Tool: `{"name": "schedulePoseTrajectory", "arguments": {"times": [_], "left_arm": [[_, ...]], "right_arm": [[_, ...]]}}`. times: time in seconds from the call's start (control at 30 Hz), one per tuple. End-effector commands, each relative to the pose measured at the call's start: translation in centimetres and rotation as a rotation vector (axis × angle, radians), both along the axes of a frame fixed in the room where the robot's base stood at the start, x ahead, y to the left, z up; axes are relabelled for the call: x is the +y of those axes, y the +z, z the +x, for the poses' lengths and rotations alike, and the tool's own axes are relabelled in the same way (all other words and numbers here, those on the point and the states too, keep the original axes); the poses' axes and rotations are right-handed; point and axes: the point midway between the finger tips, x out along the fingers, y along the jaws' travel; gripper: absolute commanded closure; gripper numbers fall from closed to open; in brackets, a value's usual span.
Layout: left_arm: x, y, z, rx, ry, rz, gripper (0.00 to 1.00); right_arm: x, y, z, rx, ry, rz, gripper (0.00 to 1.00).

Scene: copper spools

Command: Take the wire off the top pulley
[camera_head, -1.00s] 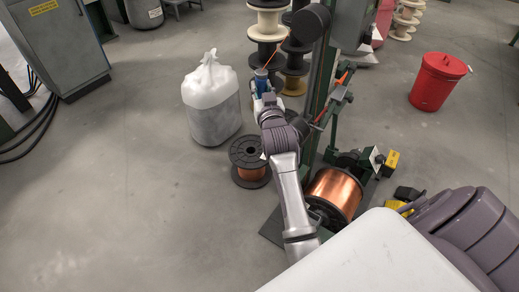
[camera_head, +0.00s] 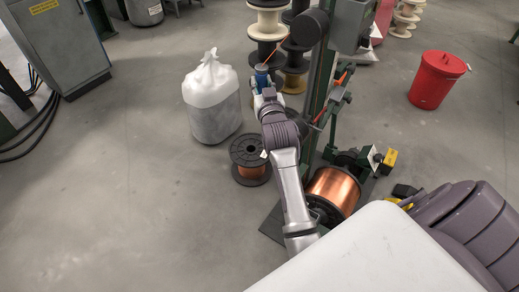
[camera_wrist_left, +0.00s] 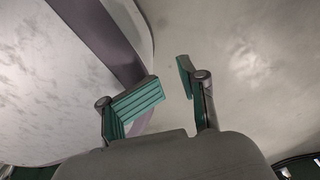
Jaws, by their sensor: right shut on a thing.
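The top pulley (camera_head: 308,27) is a dark round disc near the top of the green stand (camera_head: 320,85). A thin orange copper wire (camera_head: 278,48) slants from the pulley down to the left, to my right gripper (camera_head: 262,76). The right gripper is shut on the wire beside a blue part, left of and below the pulley; its fingertips are small and partly hidden. Whether the wire still sits in the pulley groove I cannot tell. My left gripper (camera_wrist_left: 171,79) shows in the left wrist view, open and empty, with teal pads apart.
A white sack (camera_head: 211,100), stacked spools (camera_head: 267,22) and a red bin (camera_head: 437,80) stand around.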

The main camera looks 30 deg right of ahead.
Motion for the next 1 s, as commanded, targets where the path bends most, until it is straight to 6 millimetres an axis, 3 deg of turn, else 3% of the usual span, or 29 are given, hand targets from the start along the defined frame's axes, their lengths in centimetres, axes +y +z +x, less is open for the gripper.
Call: {"name": "schedulePoseTrajectory", "arguments": {"times": [0.53,1.0], "left_arm": [[0.9,0.8,-4.9,0.028,-0.007,0.004,0.6],[0.9,5.4,-4.7,0.023,-0.006,0.003,0.6]], "right_arm": [[0.0,3.1,-0.1,-0.002,0.0,-0.001,1.0],[-0.1,7.5,-0.2,-0.002,0.0,-0.001,1.0]]}}
